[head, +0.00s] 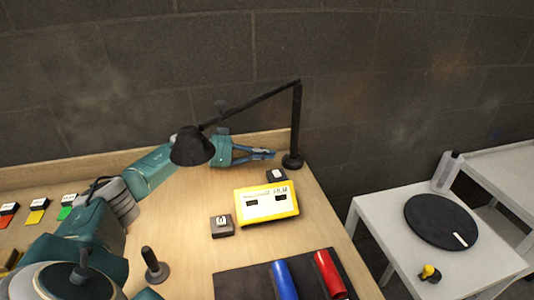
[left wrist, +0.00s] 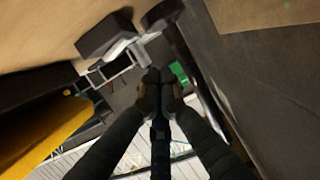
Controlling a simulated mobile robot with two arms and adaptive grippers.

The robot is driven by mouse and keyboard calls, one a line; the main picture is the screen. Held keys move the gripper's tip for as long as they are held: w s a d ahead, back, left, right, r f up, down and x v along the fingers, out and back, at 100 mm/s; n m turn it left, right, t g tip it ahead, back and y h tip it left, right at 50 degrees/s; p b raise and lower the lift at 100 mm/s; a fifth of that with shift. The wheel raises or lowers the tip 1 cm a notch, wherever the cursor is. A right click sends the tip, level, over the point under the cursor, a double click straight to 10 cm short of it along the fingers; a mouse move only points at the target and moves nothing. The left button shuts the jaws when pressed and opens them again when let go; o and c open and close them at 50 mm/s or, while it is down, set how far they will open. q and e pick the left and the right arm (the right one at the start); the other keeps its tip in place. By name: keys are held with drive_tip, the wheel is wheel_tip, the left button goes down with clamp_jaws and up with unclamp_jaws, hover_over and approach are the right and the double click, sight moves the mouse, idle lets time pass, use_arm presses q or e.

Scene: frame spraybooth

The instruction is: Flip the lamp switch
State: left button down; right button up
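The black desk lamp stands at the back right of the table in the head view, with its round base (head: 292,161) near the edge and its shade (head: 192,148) hanging over my left arm. A small dark box with a white label (head: 276,175), perhaps the lamp switch, sits just in front of the base. It seems to be the dark block in the left wrist view (left wrist: 104,34). My left gripper (head: 272,155) is just behind and left of this box, apart from it. Its fingertips (left wrist: 153,78) meet, with nothing visible between them. My right gripper is out of view.
A yellow box (head: 266,212) and a grey-brown box with a white label (head: 222,232) stand in front. Red (head: 329,272) and blue (head: 284,280) cylinders lie on a dark mat (head: 240,285). A dark peg (head: 151,258) stands at left. A white side table (head: 385,213) is at right.

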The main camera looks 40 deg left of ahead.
use_arm(q)
drive_tip(key=shift+s+a+r+b, duration=0.1)
drive_tip(key=shift+s+a+b, duration=0.55)
drive_tip(key=shift+a+b, duration=0.25)
drive_tip(key=b+v, duration=0.1)
drive_tip(key=v, duration=0.7)
drive_tip(key=shift+r, duration=0.25)
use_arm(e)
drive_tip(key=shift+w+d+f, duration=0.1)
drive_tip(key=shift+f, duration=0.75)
use_arm(q)
drive_tip(key=shift+w, duration=0.1)
